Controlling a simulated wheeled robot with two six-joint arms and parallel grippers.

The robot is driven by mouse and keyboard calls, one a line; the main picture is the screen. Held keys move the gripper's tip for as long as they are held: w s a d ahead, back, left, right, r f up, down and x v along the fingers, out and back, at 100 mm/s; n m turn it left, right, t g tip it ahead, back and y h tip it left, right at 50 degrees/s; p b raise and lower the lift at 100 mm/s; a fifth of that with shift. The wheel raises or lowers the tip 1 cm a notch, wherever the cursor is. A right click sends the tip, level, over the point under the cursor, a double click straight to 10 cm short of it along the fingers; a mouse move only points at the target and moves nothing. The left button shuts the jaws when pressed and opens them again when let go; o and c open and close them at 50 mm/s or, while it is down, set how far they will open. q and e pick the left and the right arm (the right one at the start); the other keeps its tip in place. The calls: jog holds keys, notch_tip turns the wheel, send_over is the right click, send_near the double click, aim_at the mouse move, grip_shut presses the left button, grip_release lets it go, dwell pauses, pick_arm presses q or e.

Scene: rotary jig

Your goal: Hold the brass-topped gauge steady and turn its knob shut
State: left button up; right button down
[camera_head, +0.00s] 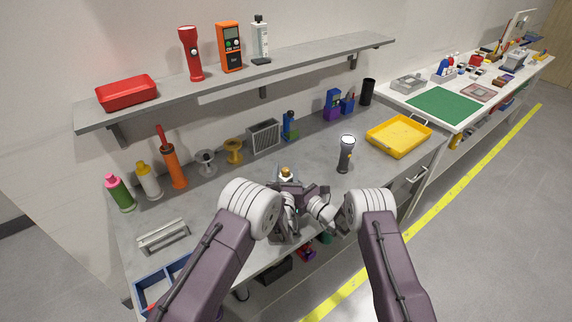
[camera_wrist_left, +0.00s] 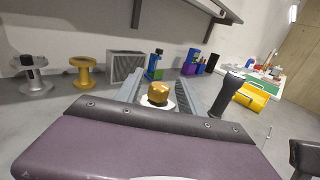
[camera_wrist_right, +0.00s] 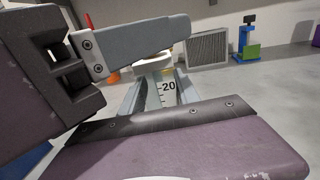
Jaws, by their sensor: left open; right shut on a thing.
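The gauge stands upright on the grey bench; its faceted brass top (camera_head: 286,170) shows at the bench's middle. In the left wrist view the brass knob (camera_wrist_left: 158,93) sits on a round white collar (camera_wrist_left: 157,104). My left gripper (camera_wrist_left: 158,85) is open, its fingers on either side of the knob with gaps visible. In the right wrist view my right gripper (camera_wrist_right: 162,85) is shut on the gauge's pale body (camera_wrist_right: 168,92), marked "20", below the white collar. My left gripper's finger crosses above and hides the knob there. In the head view my wrists hide the lower gauge.
A flashlight (camera_head: 346,153) stands right of the gauge, with a yellow tray (camera_head: 399,136) beyond. Spools (camera_head: 233,150), a grey vented box (camera_head: 263,136) and bottles (camera_head: 149,180) line the back. A shelf (camera_head: 250,70) overhangs the bench. A grey handled piece (camera_head: 163,236) lies at the left.

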pick_arm(q)
jog(key=w, duration=0.2)
jog(key=shift+w+d, duration=0.1)
jog(key=shift+w, duration=0.3)
jog(key=shift+c, duration=0.4)
grip_shut()
jog(key=shift+m+h, duration=0.4)
jog(key=shift+h, duration=0.2)
jog(key=shift+o, duration=0.4)
grip_release()
jog(key=shift+d, duration=0.1)
